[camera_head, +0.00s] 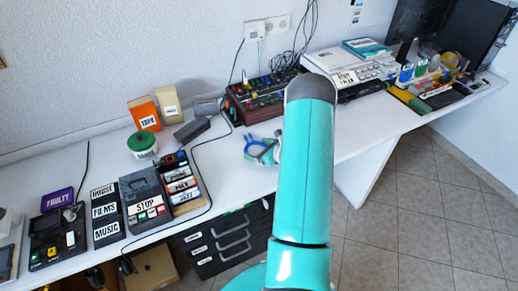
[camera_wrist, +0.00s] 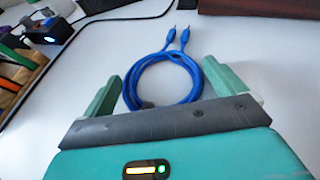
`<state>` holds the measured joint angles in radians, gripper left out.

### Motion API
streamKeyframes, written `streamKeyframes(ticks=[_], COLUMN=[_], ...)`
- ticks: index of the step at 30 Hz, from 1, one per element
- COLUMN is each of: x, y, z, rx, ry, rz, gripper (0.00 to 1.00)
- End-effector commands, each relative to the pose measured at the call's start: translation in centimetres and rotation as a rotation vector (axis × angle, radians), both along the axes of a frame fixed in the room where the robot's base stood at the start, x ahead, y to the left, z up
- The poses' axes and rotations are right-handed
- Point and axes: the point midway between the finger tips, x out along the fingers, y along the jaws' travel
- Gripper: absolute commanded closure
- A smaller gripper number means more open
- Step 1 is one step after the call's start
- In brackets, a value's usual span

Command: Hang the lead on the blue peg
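The lead is a blue coiled cable (camera_wrist: 160,57) lying on the white desk, with two plug ends pointing up and away in the wrist view. In the head view the lead (camera_head: 248,143) shows as a small blue loop left of my arm. My gripper (camera_wrist: 161,70) is open, its two green fingers spread on either side of the near part of the coil. Nothing is clearly held between them. I cannot make out a blue peg in either view.
A dark red mixer with cables (camera_head: 262,98) stands behind the lead. A disc box (camera_head: 182,183), a black STOP case (camera_head: 146,203) and a green-lidded tub (camera_head: 143,144) stand to the left. A white device (camera_head: 345,72) is at the right. Desk around the lead is clear.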

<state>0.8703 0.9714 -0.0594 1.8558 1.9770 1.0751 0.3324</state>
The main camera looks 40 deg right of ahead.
Motion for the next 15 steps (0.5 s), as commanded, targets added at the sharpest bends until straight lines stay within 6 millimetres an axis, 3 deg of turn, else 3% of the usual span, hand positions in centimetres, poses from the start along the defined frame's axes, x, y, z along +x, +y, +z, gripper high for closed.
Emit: streamKeyframes(ticks=[9,15], x=[0.0,-2.6], y=[0.0,-0.4], z=[0.4,1.5], rx=[-0.001,0.000], ry=[-0.001,0.001], rz=[0.000,-0.003], gripper=[0.00,0.00])
